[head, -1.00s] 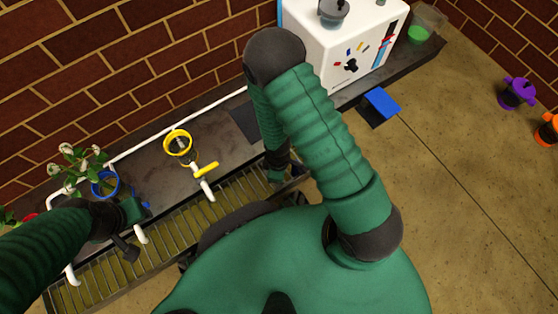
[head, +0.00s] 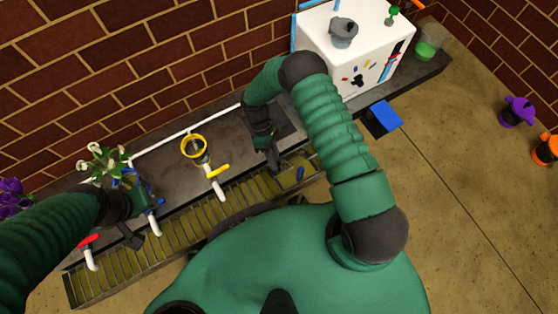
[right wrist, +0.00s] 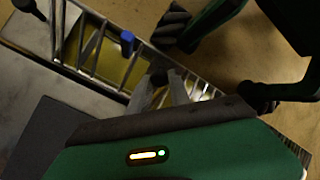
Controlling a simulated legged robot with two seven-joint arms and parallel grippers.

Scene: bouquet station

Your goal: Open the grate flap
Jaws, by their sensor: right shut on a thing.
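The grate (head: 180,222) is a row of thin metal bars over a long trough with a yellowish inside, along the bench front. A small blue piece (head: 300,173) shows at its right end, and also in the right wrist view (right wrist: 127,41). My right gripper (head: 273,160) is low at the right part of the grate. In the right wrist view its fingers (right wrist: 163,88) are shut at the flap's bars (right wrist: 95,45); the exact contact is partly hidden. The flap's tilt is unclear. My left gripper (head: 132,237) is by the left tap; its jaw opening is unclear.
Potted flowers (head: 103,163) are at left.

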